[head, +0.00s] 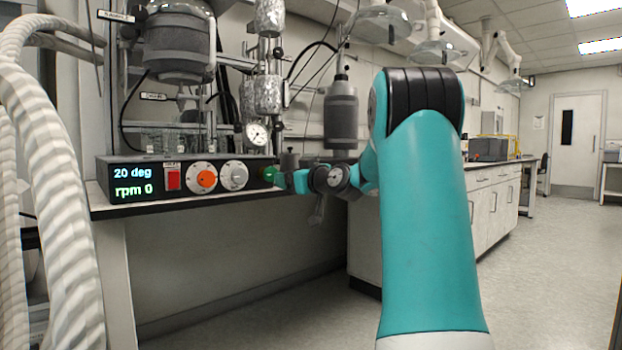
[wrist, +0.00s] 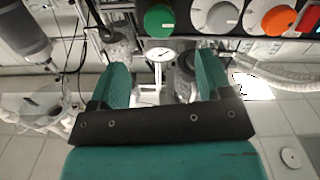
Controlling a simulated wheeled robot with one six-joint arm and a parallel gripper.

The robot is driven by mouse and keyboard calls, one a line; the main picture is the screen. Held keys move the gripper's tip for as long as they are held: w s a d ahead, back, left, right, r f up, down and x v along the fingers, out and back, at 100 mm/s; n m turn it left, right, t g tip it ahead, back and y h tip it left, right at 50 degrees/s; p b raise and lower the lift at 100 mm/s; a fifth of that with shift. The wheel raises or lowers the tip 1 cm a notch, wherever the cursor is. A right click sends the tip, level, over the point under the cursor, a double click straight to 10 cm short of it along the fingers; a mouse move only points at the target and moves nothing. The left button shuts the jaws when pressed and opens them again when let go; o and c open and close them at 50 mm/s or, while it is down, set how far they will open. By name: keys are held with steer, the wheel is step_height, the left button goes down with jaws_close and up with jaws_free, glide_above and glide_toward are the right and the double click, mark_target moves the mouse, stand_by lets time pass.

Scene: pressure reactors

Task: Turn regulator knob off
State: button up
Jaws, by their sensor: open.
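A black control box (head: 140,177) on the bench shows "20 deg" and "rpm 0". Its front has a red switch (head: 173,178), an orange knob (head: 203,178), a grey knob (head: 234,175) and a green knob (head: 268,173) at the right end. I cannot tell which one is called the regulator. My gripper (wrist: 162,72) is open and empty, its two teal fingers apart. In the wrist view the green knob (wrist: 159,19) lies beyond the fingertips, roughly centred between them. The grey knob (wrist: 222,17) and orange knob (wrist: 278,19) are to its right. No contact with a knob shows.
A round pressure gauge (head: 256,134) and metal reactor parts stand behind and above the box. A dark cylinder (head: 341,115) hangs near my arm. Ribbed white hoses (head: 50,170) fill the left edge. Open floor (head: 540,270) lies to the right.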

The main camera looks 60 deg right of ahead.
steer(key=v, duration=0.7)
steer(key=shift+s, duration=0.25)
steer(key=w+a+f+n+g+y, duration=0.1)
steer(key=w+a+f+y, duration=0.15)
steer(key=a, duration=0.45)
steer(key=w+a+f+n+g+y, duration=0.1)
steer(key=a+g+y, duration=0.15)
steer(key=a, duration=0.45)
steer(key=w+a+f+n+g+y, duration=0.1)
steer(key=w+a+f+y, duration=0.15)
steer(key=a, duration=0.35)
steer(key=s+a+f+n+g+y, duration=0.1)
steer(key=s+a+f+g+y, duration=0.15)
steer(key=a, duration=0.65)
steer(key=s+a+f+n+g+y, duration=0.1)
steer(key=s+a+f+n+g, duration=0.2)
steer(key=a, duration=0.6)
steer(key=s+a+f+n+g+h+p, duration=0.1)
steer(key=s+a+f+g, duration=0.3)
steer(key=s, duration=0.5)
steer(key=s+a+f+g+h, duration=0.1)
steer(key=s+a+f+g, duration=0.3)
steer(key=s, duration=0.6)
step_height(320, 180, up, 39)
steer(key=a+p, duration=0.1)
steer(key=p, duration=3.7)
steer(key=shift+r+t, duration=0.25)
steer(key=shift+t, duration=0.05)
